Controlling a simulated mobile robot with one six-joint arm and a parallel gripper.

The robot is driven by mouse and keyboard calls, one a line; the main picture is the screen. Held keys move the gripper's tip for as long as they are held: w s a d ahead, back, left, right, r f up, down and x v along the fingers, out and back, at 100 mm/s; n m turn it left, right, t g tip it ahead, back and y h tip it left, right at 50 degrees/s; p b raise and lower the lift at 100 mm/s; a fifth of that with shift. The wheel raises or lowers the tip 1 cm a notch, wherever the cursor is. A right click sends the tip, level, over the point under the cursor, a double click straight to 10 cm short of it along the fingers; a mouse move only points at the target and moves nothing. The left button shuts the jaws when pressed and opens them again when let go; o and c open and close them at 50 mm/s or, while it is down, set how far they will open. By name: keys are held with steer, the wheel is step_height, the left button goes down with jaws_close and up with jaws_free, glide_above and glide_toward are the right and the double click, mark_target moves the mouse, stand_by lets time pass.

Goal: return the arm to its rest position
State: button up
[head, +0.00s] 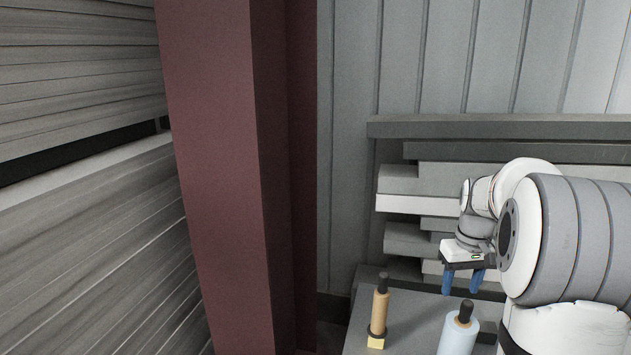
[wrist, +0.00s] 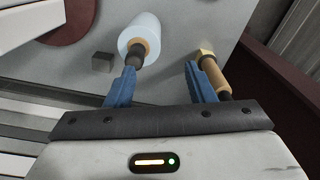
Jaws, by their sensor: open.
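My gripper (head: 462,280) hangs from my white arm at the right of the head view, with its two blue fingers pointing down. In the wrist view my gripper (wrist: 160,85) shows its blue fingers spread apart with nothing between them. In the head view it is above the grey table (head: 405,322), over the area behind a light blue roll (head: 459,338) and a tan roll (head: 379,313). In the wrist view the light blue roll (wrist: 139,33) and the tan roll (wrist: 214,75) lie beyond the fingertips; contact cannot be told there.
A dark red post (head: 215,180) stands left of the table. Stacked grey boards (head: 410,180) lie behind my arm, before a panelled wall. Board stacks (head: 80,70) fill the left. A small dark block (wrist: 103,62) sits on the table in the wrist view.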

steer(key=s+a+t, duration=0.2)
steer(key=s+a, duration=1.7)
steer(key=s, duration=0.3)
steer(key=shift+a+r+t, duration=0.15)
steer(key=shift+r+t, duration=0.1)
steer(key=shift+t, duration=0.15)
steer(key=shift+c, duration=0.2)
